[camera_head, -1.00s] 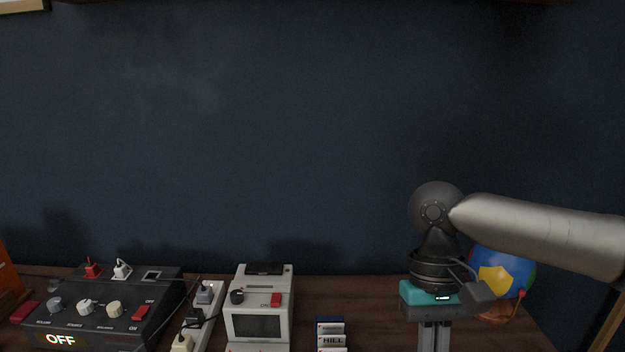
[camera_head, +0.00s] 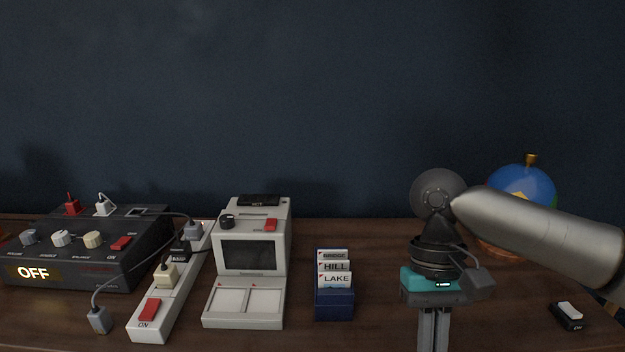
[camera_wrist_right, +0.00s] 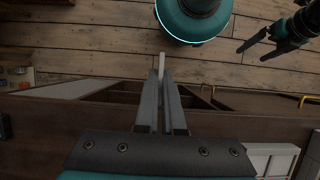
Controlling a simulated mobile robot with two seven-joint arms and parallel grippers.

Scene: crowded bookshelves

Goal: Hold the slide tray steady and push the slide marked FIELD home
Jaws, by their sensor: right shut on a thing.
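A dark blue slide box (camera_head: 334,303) stands on the desk right of the viewer, with several upright white-labelled slides. HILL (camera_head: 335,267) and LAKE (camera_head: 336,280) are readable; the rear label is too small to be sure. I cannot read FIELD anywhere. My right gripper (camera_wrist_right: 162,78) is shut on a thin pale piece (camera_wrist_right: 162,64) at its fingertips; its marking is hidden. In the head view its fingers point down, right of the box and apart from it. My left gripper (camera_wrist_right: 250,52) shows only in the wrist view, fingers apart, away from the desk things.
A cream slide viewer (camera_head: 250,258) has a dark screen and two front recesses. Left of it are a power strip (camera_head: 173,290) with plugs and a black control box (camera_head: 90,250) reading OFF. A globe (camera_head: 522,185) and small black switch (camera_head: 568,315) are right.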

